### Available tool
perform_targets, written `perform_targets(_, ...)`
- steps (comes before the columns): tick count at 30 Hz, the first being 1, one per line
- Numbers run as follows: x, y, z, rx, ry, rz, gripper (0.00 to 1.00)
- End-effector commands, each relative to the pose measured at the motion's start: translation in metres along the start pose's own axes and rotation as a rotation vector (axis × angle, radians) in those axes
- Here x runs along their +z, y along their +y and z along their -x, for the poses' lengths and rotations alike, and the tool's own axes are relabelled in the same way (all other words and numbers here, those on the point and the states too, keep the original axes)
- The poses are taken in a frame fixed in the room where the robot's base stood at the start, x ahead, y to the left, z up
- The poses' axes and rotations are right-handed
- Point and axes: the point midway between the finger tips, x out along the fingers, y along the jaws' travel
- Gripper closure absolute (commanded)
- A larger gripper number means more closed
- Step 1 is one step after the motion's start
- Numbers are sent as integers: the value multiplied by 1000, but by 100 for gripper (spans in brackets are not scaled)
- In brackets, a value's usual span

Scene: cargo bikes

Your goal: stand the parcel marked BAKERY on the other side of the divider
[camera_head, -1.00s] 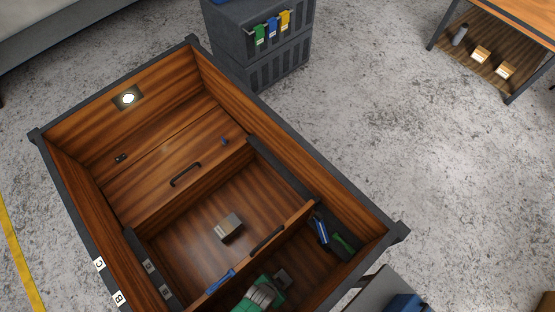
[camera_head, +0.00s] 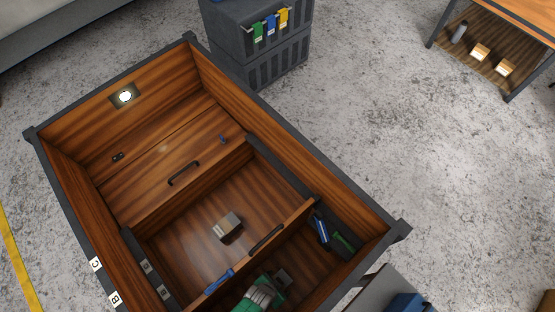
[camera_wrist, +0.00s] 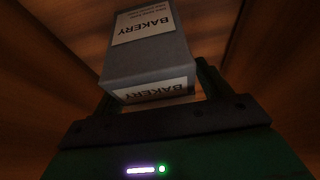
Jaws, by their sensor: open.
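In the wrist view a grey parcel marked BAKERY (camera_wrist: 150,65) stands in front of my gripper (camera_wrist: 160,88), its lower end between the two spread fingers. My gripper (camera_head: 275,282) is at the bottom of the head view, in the near compartment of the wooden box, beyond the divider (camera_head: 293,222). A small part of a grey parcel (camera_head: 283,275) shows beside it, partly hidden by my gripper. Another small grey-brown parcel (camera_head: 228,226) with a white label sits on the middle compartment's floor; its text is too small to read.
The divider carries a black handle (camera_head: 267,238) and a blue clamp (camera_head: 219,281). A raised wooden panel with a handle (camera_head: 183,173) lies at the far end. The middle floor around its parcel is free.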

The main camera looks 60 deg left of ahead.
Motion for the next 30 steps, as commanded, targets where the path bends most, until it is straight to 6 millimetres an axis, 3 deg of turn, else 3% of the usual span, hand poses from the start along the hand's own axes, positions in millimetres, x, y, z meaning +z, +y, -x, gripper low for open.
perform_targets(6,-5,0,60,0,-1,-1,24)
perform_targets(13,-4,0,106,0,1,-1,24)
perform_targets(18,-1,0,119,0,0,0,24)
perform_targets(30,0,0,119,0,0,0,24)
